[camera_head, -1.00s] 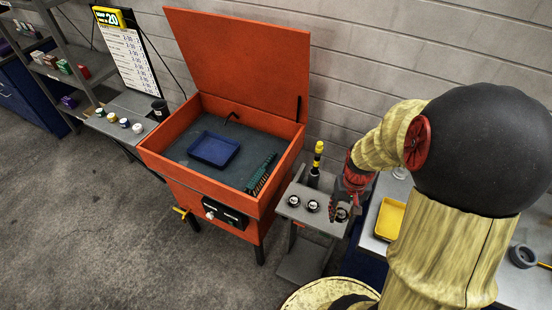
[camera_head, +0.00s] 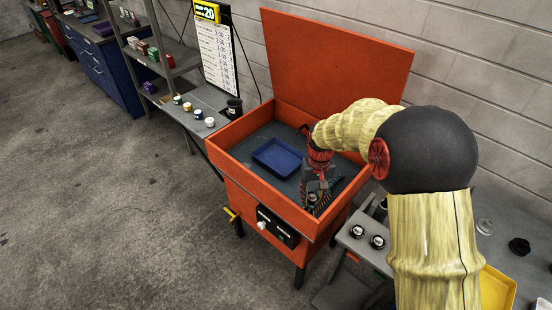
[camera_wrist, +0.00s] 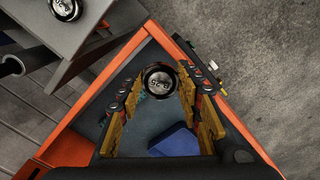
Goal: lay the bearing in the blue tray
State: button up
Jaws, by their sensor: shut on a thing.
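The blue tray (camera_head: 277,157) lies on the dark floor of the open orange bin; part of it also shows low in the wrist view (camera_wrist: 176,143). My gripper (camera_head: 314,200) is inside or just over the bin, to the right of the tray and near its front right corner. In the wrist view my gripper (camera_wrist: 161,84) has its fingers on either side of a round dark bearing with a bright ring (camera_wrist: 159,81), and is shut on it. The bearing is apart from the tray.
The orange bin (camera_head: 262,190) has raised walls and an upright lid (camera_head: 335,62) behind. A green-and-dark brush-like strip (camera_head: 342,192) lies beside my gripper. A grey stand (camera_head: 362,261) with two more bearings (camera_head: 357,231) is at the right. Small jars stand on the left shelf.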

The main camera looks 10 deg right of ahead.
aim_at(288, 167)
jog(key=i+j, duration=0.25)
jog(key=i+j+z, duration=0.1)
jog(key=j, duration=0.35)
jog(key=i+j, duration=0.35)
jog(key=i+j+z, duration=0.1)
jog(key=j, duration=0.25)
jog(key=i+j, duration=0.3)
